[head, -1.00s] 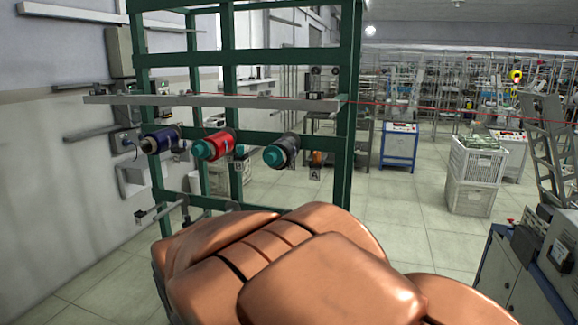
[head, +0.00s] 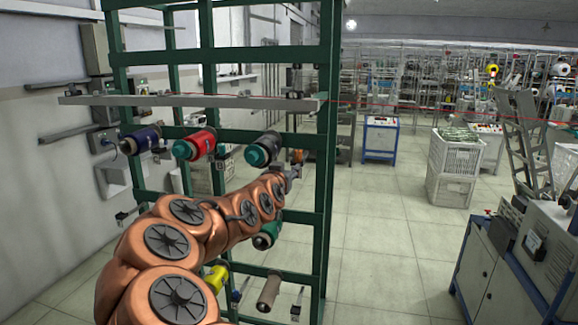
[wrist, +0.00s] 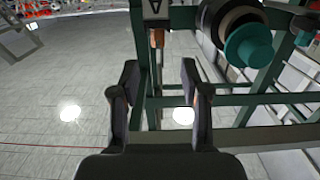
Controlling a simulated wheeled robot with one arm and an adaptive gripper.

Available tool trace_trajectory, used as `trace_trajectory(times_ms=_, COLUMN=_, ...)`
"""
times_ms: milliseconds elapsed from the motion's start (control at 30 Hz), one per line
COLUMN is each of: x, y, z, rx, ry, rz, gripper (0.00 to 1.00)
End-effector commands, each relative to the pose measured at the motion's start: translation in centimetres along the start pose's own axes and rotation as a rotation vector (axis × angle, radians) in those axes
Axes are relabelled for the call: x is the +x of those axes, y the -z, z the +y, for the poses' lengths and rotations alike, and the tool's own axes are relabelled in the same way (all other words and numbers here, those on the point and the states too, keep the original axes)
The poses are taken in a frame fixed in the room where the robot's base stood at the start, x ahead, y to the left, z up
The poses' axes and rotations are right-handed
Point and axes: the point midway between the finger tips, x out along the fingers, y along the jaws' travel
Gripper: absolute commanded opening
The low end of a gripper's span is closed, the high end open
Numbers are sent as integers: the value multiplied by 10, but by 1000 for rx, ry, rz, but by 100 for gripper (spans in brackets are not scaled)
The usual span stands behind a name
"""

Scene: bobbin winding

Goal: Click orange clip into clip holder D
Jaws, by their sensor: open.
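The orange clip (head: 297,156) hangs at the right upright of the green rack, just beyond my gripper in the head view. In the wrist view the orange clip (wrist: 158,38) shows below a plate marked A (wrist: 155,9), ahead of the gap between my fingers. My gripper (head: 293,172) is open; the wrist view shows its two fingers (wrist: 158,80) apart with nothing between them. Small holders with white labels hang at the lower rack, one at lower right (head: 296,306) and one at lower left (head: 124,216); I cannot read which is D.
The green rack (head: 325,170) carries a blue bobbin (head: 140,139), a red bobbin (head: 196,145) and a black bobbin with a teal end (head: 262,149). That one (wrist: 247,40) is close right of my fingers in the wrist view.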

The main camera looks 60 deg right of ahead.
Motion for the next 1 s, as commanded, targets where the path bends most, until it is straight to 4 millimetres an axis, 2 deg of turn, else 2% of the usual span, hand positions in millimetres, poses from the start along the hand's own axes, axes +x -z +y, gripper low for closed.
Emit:
trace_trajectory(times_ms=367, x=26, y=12, z=5, rx=-1, ry=1, rz=57, gripper=46)
trace_trajectory(times_ms=700, x=68, y=10, z=5, rx=2, ry=2, rz=56, gripper=46)
trace_trajectory(times_ms=1000, x=98, y=11, z=5, rx=3, ry=2, rz=58, gripper=46)
